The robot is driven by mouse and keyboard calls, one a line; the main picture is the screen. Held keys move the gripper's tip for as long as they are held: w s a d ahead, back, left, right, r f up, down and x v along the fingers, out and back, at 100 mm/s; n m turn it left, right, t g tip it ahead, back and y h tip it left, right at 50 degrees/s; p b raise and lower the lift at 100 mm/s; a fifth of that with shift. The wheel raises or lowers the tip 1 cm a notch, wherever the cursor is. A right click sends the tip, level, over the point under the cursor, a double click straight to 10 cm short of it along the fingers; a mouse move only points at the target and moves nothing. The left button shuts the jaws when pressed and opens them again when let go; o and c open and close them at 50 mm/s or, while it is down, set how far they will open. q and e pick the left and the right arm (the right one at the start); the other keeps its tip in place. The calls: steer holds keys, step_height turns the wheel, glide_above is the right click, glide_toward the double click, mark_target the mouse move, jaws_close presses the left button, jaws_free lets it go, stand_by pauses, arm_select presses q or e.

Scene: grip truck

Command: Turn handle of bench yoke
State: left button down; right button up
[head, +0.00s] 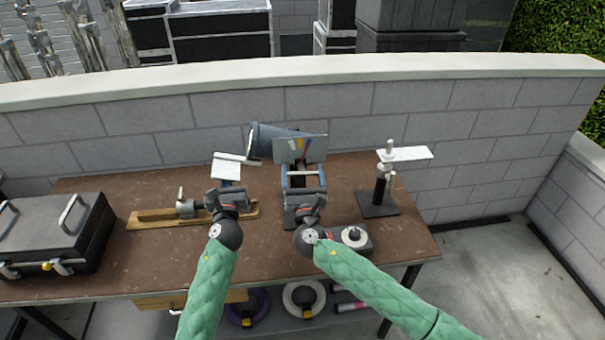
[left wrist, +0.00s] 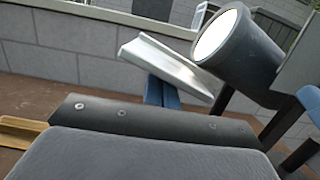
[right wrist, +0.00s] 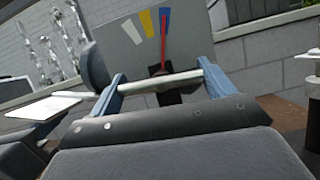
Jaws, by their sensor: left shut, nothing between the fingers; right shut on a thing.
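The bench yoke stands on the brown bench, with a grey lamp drum (head: 265,140) tilted at its left. A grey gauge plate (head: 301,149) has white, yellow and blue marks. In the right wrist view, a red needle (right wrist: 163,45) points up at the blue mark. A pale crossbar (right wrist: 158,82) runs between two blue arms. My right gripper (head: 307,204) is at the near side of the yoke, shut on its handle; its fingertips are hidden. My left gripper (head: 228,201) is shut and empty, left of the yoke, near a pale plate (head: 226,169) on a blue support.
A black case (head: 50,235) stands at the left of the bench (head: 100,185). A stand with a white plate (head: 405,154) is at the right. A grey wall (head: 340,110) runs behind.

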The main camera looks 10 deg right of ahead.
steer(key=shift+m, duration=0.4)
steer(key=m+h, duration=0.1)
steer(key=m, duration=0.1)
steer(key=m+h, duration=0.2)
steer(key=m, duration=0.1)
steer(key=shift+m+g, duration=0.3)
steer(key=shift+g, duration=0.1)
steer(key=m+g+h, duration=0.1)
steer(key=m+h, duration=0.1)
steer(key=m, duration=0.2)
steer(key=shift+m, duration=0.4)
steer(key=m+g+h, duration=0.1)
steer(key=m+g, duration=0.1)
steer(key=m, duration=0.3)
steer(key=shift+m+g, duration=0.8)
steer(key=shift+m, duration=1.2)
steer(key=o, duration=0.9)
